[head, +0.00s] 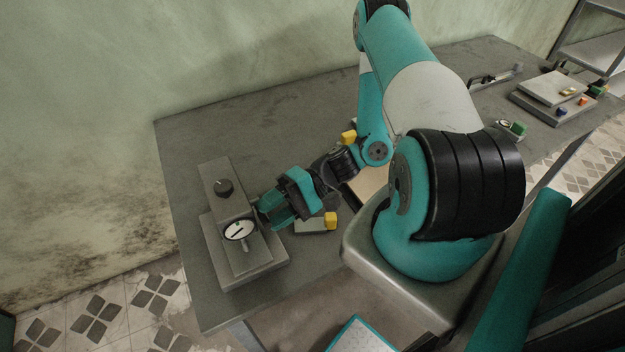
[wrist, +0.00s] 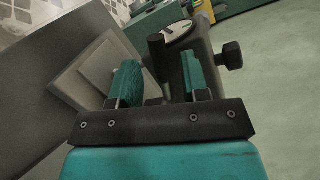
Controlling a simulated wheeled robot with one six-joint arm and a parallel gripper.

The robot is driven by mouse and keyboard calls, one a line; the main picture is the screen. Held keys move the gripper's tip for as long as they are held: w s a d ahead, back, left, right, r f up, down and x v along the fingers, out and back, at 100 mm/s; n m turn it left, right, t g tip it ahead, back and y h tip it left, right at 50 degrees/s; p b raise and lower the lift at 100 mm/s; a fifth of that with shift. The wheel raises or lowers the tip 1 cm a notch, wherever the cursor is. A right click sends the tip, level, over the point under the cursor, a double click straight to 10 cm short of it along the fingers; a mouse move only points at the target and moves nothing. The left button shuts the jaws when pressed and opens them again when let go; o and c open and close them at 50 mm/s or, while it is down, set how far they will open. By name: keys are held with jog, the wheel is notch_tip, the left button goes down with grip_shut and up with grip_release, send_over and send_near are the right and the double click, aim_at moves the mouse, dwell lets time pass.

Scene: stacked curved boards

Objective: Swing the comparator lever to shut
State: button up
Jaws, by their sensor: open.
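A dark upright cylinder (wrist: 157,52), which looks like the lever's handle, shows between my finger lines. My gripper (head: 266,211) is at the block's right side, just by the dial. Its teal fingers (wrist: 160,80) are open, with the handle between or just beyond them; contact cannot be told. The lever's pivot is hidden.
The grey table (head: 300,110) is clear behind the comparator. A small plate with a yellow block (head: 330,220) lies under my wrist, and another yellow block (head: 348,137) stands behind it. Stacked boards with coloured pieces (head: 556,92) are at the far right. A wall borders the back.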

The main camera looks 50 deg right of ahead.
jog(key=b+v, duration=0.5)
jog(key=v, duration=1.1)
jog(key=shift+d+r, duration=0.15)
jog(key=shift+d, duration=0.25)
jog(key=w+a+r+n+g+h, duration=0.25)
jog(key=a+r+n+h, duration=0.2)
jog(key=a, duration=0.35)
jog(key=w+a+r+n+g+h, duration=0.1)
jog(key=a+r+n+g+h, duration=0.25)
jog(key=a+r, duration=0.3)
jog(key=s+a+r+n+t+h+b, duration=0.1)
jog(key=s+a+r+n+t+h, duration=0.2)
jog(key=s+a+r, duration=0.3)
jog(key=s+a+n+h, duration=0.1)
jog(key=s+a, duration=0.2)
jog(key=a, duration=0.2)
jog(key=shift+a+r+n, duration=0.15)
jog(key=shift+r+n, duration=0.05)
jog(key=shift+n, duration=0.2)
